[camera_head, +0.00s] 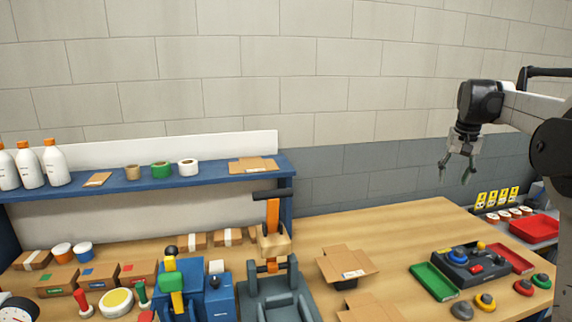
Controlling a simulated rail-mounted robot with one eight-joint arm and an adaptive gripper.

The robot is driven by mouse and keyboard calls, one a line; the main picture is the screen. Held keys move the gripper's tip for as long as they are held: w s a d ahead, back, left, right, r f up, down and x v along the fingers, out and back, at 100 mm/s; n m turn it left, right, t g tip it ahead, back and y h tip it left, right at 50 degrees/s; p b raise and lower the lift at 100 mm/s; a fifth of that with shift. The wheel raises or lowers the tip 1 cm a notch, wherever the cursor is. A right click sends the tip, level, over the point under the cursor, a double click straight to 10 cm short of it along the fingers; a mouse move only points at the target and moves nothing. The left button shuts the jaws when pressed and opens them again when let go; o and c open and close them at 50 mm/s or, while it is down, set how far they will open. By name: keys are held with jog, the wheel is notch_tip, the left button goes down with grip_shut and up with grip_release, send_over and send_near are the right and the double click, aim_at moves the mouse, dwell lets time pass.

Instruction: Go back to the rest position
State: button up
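My gripper (457,176) hangs at the right of the head view, pointing down, high above the back right of the wooden table (400,222). Its two fingers are spread apart with nothing between them. My arm reaches in from the right edge. No object touches the gripper.
A blue shelf (220,180) with bottles, tape rolls and flat cardboard stands at the left. Below it are small boxes (95,275) and a grey press with an orange lever (273,215). An open carton (346,266), a green tray (433,282) and a button box (470,265) lie on the table. Its back middle is clear.

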jog(key=s+a+n+t+b, duration=0.1)
jog(key=s+a+n+t, duration=0.15)
jog(key=s+a, duration=1.65)
jog(key=s+a+f+t+b, duration=0.1)
jog(key=s+a+f, duration=0.4)
jog(key=s, duration=0.5)
jog(key=s+a+f+n+t, duration=0.1)
jog(key=s+a+f, duration=0.4)
jog(key=s+f, duration=0.4)
jog(key=shift+s+y+b, duration=0.35)
jog(key=shift+s+y, duration=0.05)
jog(key=shift+s, duration=0.55)
